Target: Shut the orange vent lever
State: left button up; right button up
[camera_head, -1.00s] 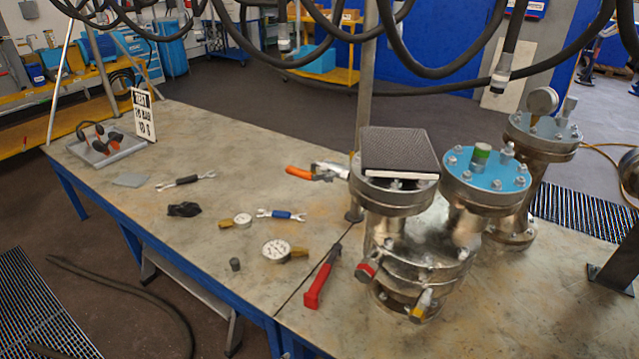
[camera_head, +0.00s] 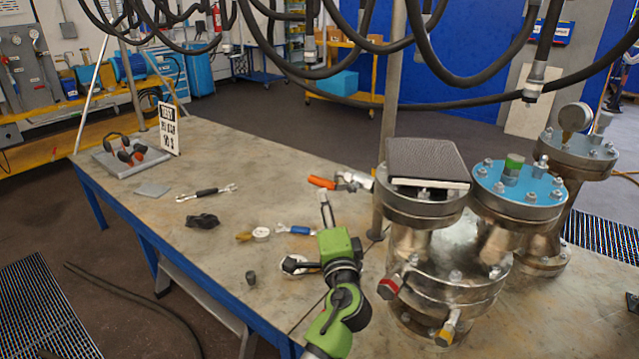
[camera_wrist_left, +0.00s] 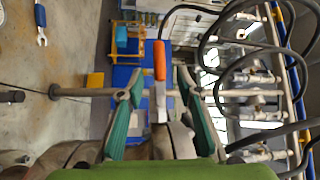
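The orange vent lever (camera_head: 321,182) sticks out to the left from a silver valve (camera_head: 352,181) on the near flanged vessel (camera_head: 440,265). My left gripper (camera_head: 324,200) is just below the lever in the head view. In the left wrist view its green fingers (camera_wrist_left: 160,74) are open, one on each side of the lever (camera_wrist_left: 159,60). The orange grip reaches past the fingertips and its metal shank lies between the fingers. I see a gap on both sides. My right gripper is in neither view.
A dark book-like block (camera_head: 427,160) lies on the near vessel's top flange. A blue-topped flange (camera_head: 518,188) stands to its right. A pole (camera_head: 388,130) rises beside the valve. Wrenches, gauges (camera_head: 262,234) and a black lump (camera_head: 203,221) lie on the table. Hoses hang above.

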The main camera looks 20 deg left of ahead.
aim_at(320, 186)
pick_arm(q)
jog(key=b+x, duration=0.1)
jog(key=x, duration=0.9)
jog(key=shift+w+f, duration=0.1)
grip_shut()
